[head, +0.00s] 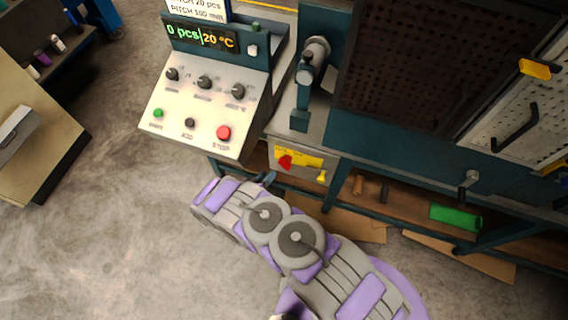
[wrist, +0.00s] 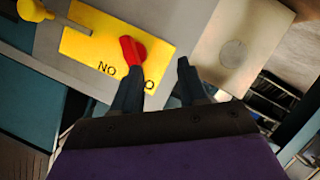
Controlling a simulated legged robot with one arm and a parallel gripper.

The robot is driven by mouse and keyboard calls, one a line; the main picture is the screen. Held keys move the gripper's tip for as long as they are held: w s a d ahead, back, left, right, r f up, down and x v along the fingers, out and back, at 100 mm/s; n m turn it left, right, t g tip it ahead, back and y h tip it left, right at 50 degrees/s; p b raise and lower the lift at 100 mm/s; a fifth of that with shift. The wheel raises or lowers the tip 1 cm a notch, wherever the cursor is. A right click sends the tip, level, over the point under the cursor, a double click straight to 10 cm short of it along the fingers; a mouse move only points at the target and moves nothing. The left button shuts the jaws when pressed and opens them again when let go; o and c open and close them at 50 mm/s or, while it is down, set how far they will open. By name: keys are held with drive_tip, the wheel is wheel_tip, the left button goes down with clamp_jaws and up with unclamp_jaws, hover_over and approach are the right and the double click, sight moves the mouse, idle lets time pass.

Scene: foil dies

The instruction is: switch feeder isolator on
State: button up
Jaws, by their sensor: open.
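The isolator's red handle (head: 285,162) sits on a yellow plate (head: 311,158) on the front of a grey box under the bench. In the wrist view the red handle (wrist: 132,50) points slantwise across its yellow plate (wrist: 90,44). Lettering that reads "NO" shows below the handle, partly cut off by a finger. My gripper (wrist: 158,76) is open and empty, with its dark fingers in front of the plate's lower right edge. The handle is just beyond the left fingertip; contact cannot be told. In the head view my gripper (head: 268,179) is just below left of the box.
A yellow lever (head: 321,176) juts from the box right of the handle. A control console (head: 205,110) with knobs and a red stop button (head: 223,133) stands above left. A green roll (head: 455,217) lies on the lower shelf.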

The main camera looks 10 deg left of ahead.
drive_tip(key=p+v, duration=0.7)
drive_tip(key=v, duration=0.9)
drive_tip(key=shift+f, duration=0.25)
idle(0.8)
drive_tip(key=shift+s, duration=0.1)
idle(0.4)
drive_tip(key=v, duration=1.7)
drive_tip(key=shift+p, duration=0.45)
drive_tip(key=shift+a, duration=0.15)
